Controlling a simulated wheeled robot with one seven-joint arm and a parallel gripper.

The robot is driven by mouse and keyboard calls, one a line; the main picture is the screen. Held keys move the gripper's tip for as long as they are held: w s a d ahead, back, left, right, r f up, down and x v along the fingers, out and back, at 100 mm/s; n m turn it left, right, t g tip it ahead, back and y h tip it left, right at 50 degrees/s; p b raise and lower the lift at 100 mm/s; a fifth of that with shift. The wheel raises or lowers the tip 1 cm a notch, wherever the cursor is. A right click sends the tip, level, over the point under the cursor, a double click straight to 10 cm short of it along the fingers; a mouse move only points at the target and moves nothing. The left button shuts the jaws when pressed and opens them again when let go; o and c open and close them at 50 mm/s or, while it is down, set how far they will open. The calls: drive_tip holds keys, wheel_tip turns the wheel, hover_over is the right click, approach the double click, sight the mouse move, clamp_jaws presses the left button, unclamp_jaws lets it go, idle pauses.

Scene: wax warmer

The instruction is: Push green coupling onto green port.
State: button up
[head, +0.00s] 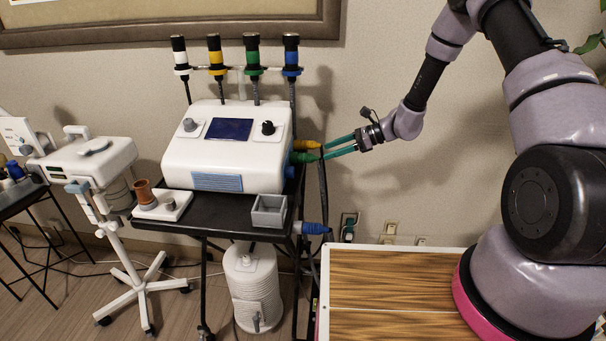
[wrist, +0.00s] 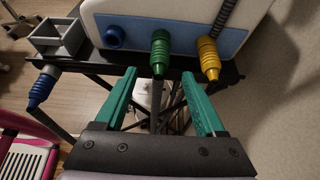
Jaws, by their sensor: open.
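The white machine (head: 225,150) stands on the black cart. In the wrist view, the green coupling (wrist: 160,52) sits at the machine's side panel, between a blue port (wrist: 115,37) and a yellow coupling (wrist: 209,58). It also shows in the head view (head: 303,157), below the yellow one. The green port is hidden behind the coupling, so I cannot tell how fully it is seated. My gripper (wrist: 159,76) is open, its teal fingertips on either side of the green coupling's outer end. I see no clear contact. It also shows in the head view (head: 326,151), right of the couplings.
A blue coupling (head: 314,228) hangs at the cart's right edge, below a grey open box (head: 269,211). A dark hose (head: 322,190) hangs down beside the cart. A wood-topped surface (head: 390,290) lies at the lower right.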

drive_tip(key=shift+d+r, duration=0.2)
drive_tip(key=shift+d, duration=0.15)
drive_tip(key=v, duration=1.1)
drive_tip(key=s+d+r+n+h, duration=0.2)
drive_tip(key=s+r+n+h, duration=0.15)
drive_tip(key=s+r, duration=0.45)
drive_tip(key=s+d+r+n+h, duration=0.15)
drive_tip(key=s+r+n, duration=0.3)
drive_tip(key=r, duration=0.85)
drive_tip(key=s+d+r+n+t+h, duration=0.3)
drive_tip(key=s+d+r, duration=0.1)
drive_tip(key=s, duration=0.4)
drive_tip(key=s+d+r+n+t+h, duration=0.2)
drive_tip(key=s+d+r+n+t, duration=0.1)
drive_tip(key=s+r, duration=0.4)
drive_tip(key=shift+s+d+t+h, duration=0.4)
drive_tip(key=shift+s+d, duration=0.05)
drive_tip(key=shift+s, duration=0.05)
